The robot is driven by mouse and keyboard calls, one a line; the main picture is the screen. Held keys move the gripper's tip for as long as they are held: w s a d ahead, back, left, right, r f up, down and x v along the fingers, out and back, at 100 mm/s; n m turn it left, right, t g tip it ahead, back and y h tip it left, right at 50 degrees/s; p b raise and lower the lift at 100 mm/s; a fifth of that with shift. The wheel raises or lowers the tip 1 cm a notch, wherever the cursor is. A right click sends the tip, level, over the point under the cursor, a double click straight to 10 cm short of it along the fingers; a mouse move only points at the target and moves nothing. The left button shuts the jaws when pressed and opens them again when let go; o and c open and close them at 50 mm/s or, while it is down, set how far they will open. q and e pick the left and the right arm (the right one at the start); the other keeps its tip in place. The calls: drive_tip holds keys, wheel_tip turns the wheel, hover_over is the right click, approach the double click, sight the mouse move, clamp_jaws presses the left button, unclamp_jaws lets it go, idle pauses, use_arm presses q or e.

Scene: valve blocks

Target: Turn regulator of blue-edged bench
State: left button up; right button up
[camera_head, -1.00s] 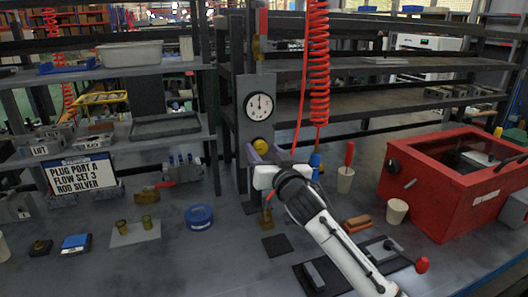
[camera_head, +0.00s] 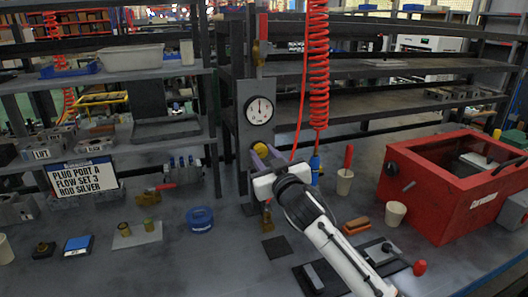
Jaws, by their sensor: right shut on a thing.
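The regulator is a dark upright panel (camera_head: 245,97) with a round white gauge (camera_head: 259,111) and a yellow knob (camera_head: 260,149) below it. My right gripper (camera_head: 262,154) reaches up from the lower right. Its purple-grey fingers are shut on the yellow knob, with their tips partly covering it. The white gripper body and dark wrist hide the lower part of the panel. The gauge needle points about straight up. My left gripper is not in view.
A red coiled hose (camera_head: 318,70) hangs right of the panel. A red open box (camera_head: 455,190) stands at the right. Cups, a blue round tin (camera_head: 199,218) and a lever block (camera_head: 385,249) sit around my arm. A sign (camera_head: 82,178) stands left.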

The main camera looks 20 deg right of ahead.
drive_tip(key=n+p, duration=0.1)
drive_tip(key=n, duration=0.3)
drive_tip(key=shift+n+p, duration=0.4)
drive_tip(key=n+p, duration=0.1)
drive_tip(key=n, duration=0.3)
drive_tip(key=shift+n, duration=0.3)
drive_tip(key=shift+f, duration=0.1)
drive_tip(key=o, duration=1)
drive_tip(key=shift+o, duration=0.2)
drive_tip(key=s, duration=1)
drive_tip(key=shift+s+d, duration=0.15)
drive_tip(key=shift+f, duration=0.1)
